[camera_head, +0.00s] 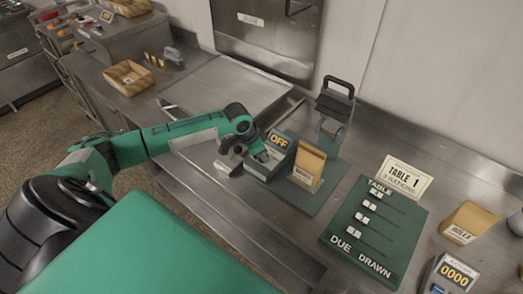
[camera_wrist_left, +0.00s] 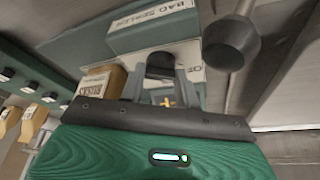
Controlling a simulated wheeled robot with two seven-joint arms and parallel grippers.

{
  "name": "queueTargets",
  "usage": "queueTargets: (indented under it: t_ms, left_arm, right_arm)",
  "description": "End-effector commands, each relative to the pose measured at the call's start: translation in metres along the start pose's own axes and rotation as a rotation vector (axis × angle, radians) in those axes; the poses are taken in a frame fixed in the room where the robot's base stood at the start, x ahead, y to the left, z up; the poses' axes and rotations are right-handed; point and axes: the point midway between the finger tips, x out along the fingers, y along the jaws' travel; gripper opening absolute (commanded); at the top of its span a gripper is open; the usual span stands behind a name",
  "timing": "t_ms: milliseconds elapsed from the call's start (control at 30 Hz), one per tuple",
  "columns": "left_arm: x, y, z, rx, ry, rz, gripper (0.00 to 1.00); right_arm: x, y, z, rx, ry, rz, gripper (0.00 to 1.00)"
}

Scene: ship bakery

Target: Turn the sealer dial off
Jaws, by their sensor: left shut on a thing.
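My left gripper (camera_head: 262,156) is at the sealer's front face, just below and left of the sign. In the left wrist view my gripper (camera_wrist_left: 166,80) reaches to a pale panel below the sealer's label (camera_wrist_left: 165,12). A small yellow mark shows between the fingers. My right gripper is not in view.
A brown paper bag (camera_head: 309,165) stands right beside the sign. A press with a black handle (camera_head: 335,105) rises behind it. A green table board (camera_head: 375,228) lies to the right. A dark round knob (camera_wrist_left: 230,42) is close to my gripper in the left wrist view.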

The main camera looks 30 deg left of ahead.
Motion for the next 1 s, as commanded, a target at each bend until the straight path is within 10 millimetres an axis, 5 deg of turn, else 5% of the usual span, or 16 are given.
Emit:
queueTargets:
  t_ms: [333,367,467,800,1000]
  left_arm:
    - [-0.001,-0.001,-0.001,-0.004,0.003,-0.002,0.10]
    - [-0.001,-0.001,-0.001,-0.004,0.003,-0.003,0.39]
    - [-0.001,-0.001,-0.001,-0.004,0.002,-0.002,0.55]
    - [-0.004,-0.001,0.000,-0.003,0.001,-0.002,0.55]
    - [-0.032,-0.002,0.001,0.000,0.002,-0.004,0.55]
  right_arm:
    - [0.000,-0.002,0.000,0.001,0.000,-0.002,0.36]
    - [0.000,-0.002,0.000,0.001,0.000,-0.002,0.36]
    - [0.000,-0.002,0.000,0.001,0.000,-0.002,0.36]
    - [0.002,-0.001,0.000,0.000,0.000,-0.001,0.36]
    - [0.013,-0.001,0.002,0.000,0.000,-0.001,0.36]
